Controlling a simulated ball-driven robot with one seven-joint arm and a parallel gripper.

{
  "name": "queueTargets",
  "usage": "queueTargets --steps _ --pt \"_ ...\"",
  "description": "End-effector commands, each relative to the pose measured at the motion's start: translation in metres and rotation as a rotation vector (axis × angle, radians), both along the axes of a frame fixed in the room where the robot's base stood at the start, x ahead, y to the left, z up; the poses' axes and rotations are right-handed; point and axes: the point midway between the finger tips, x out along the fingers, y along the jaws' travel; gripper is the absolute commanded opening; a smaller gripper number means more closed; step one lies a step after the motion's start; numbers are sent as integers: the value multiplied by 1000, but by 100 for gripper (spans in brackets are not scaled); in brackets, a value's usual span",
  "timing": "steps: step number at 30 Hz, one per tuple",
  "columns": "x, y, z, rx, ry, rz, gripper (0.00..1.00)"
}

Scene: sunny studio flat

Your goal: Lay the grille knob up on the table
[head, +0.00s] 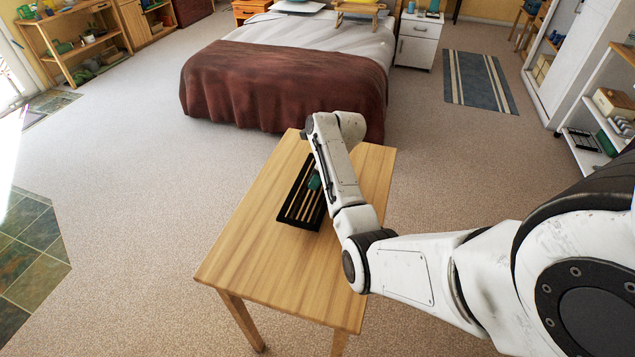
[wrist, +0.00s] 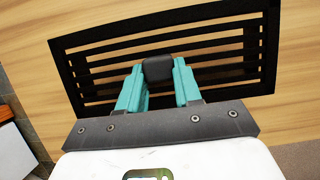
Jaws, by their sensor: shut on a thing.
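The black slatted grille (head: 304,212) is at the wooden table (head: 249,252), partly hidden behind my arm in the head view. In the wrist view the grille (wrist: 77,46) spans the upper part of the picture, with wood showing through its slots. Its dark knob (wrist: 158,69) stands up toward the wrist camera, between the teal fingers of my gripper (wrist: 158,82). The gripper is shut on the knob. In the head view only a bit of the teal gripper (head: 314,182) shows beside my arm. I cannot tell whether the grille touches the tabletop.
The near left part of the tabletop is bare. A bed with a brown cover (head: 284,84) stands beyond the table. Carpet (head: 140,170) lies open to the left. A white shelf unit (head: 588,105) stands at the right.

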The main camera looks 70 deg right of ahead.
Motion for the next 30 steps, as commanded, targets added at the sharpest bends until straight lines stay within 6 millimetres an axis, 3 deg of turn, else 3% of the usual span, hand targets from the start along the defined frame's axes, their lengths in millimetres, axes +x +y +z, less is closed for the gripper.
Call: queueTargets --steps 6,17,18,25,30 --pt "-1 1 -19 1 0 0 0" --pt "0 1 -23 1 0 0 0" --pt "-1 1 -23 2 1 1 38" --pt "-1 1 -23 2 1 1 59" --pt "-1 1 -23 2 1 1 59"
